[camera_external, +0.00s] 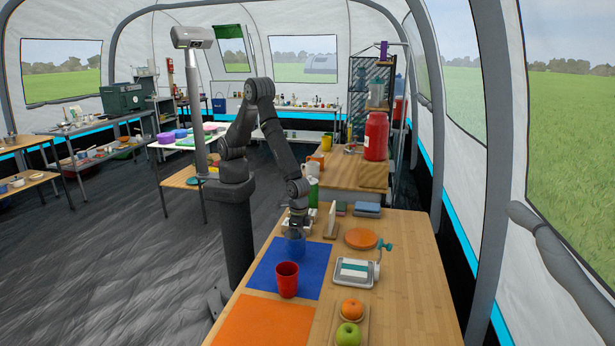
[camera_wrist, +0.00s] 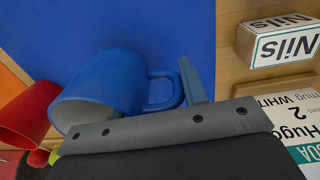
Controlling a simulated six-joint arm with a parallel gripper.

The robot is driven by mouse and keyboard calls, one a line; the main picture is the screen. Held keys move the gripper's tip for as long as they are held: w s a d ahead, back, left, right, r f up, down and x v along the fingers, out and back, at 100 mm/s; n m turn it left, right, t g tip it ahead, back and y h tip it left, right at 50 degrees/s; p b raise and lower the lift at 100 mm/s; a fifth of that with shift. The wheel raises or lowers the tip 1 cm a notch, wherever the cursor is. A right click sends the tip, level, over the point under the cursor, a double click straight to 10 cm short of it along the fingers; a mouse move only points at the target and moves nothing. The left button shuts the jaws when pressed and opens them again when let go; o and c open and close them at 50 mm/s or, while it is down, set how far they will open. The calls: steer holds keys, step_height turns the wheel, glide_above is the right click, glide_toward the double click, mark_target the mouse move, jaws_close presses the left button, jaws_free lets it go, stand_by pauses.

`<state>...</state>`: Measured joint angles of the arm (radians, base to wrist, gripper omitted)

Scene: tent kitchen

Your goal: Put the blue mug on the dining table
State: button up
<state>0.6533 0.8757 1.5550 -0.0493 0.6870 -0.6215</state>
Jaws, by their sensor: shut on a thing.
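The blue mug (camera_external: 295,248) is at the far part of the blue mat (camera_external: 265,268) on the wooden table (camera_external: 405,290). My gripper (camera_external: 297,231) is directly above it, shut on it. In the wrist view the blue mug (camera_wrist: 100,85) has its opening toward the lower left and its handle toward the right. I cannot tell whether the mug touches the mat.
A red cup (camera_external: 287,279) stands close in front of the mug. A Nils box (camera_wrist: 280,42) lies nearby.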

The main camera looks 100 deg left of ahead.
steer(key=shift+f, duration=1.2)
steer(key=shift+f, duration=0.15)
steer(key=o, duration=1.2)
steer(key=shift+c, duration=0.2)
steer(key=r, duration=1.1)
steer(key=shift+a, duration=0.2)
steer(key=shift+r, duration=0.45)
steer(key=shift+c, duration=0.7)
steer(key=shift+r, duration=0.2)
steer(key=c, duration=0.4)
